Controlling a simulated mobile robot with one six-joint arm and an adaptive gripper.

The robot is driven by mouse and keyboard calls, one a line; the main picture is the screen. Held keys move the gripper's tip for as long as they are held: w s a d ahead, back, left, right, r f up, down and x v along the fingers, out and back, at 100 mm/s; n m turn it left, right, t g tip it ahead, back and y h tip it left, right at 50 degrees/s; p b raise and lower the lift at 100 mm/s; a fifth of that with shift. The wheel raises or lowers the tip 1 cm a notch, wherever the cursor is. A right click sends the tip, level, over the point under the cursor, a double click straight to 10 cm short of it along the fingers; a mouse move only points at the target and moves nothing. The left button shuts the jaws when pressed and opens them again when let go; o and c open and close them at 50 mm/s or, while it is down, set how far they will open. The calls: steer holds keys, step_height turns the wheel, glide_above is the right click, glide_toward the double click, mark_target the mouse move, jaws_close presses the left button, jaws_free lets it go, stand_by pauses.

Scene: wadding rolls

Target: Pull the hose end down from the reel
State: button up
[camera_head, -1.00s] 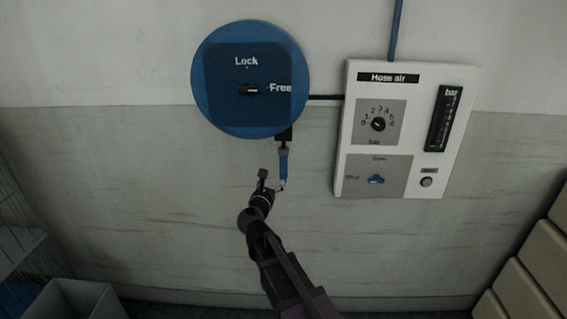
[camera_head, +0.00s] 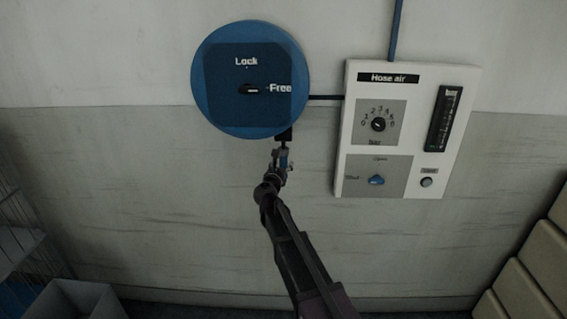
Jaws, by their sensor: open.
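The round blue hose reel (camera_head: 222,50) is on the wall. Its small black lever points to the right, toward the word Free. Part of the hose end is hidden by the gripper.
A white Hose air panel (camera_head: 425,160) with a dial, a blue valve knob and a gauge is to the right. A wire rack (camera_head: 22,235) and a grey bin (camera_head: 75,300) are at lower left. Beige padded blocks (camera_head: 545,255) line the lower right. The wall below the reel is clear.

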steer(key=shift+x, duration=0.8)
jaws_close()
steer(key=shift+f, duration=0.2)
step_height(320, 180, down, 33)
steer(key=b, duration=3.3)
steer(key=shift+r, duration=0.15)
jaws_free()
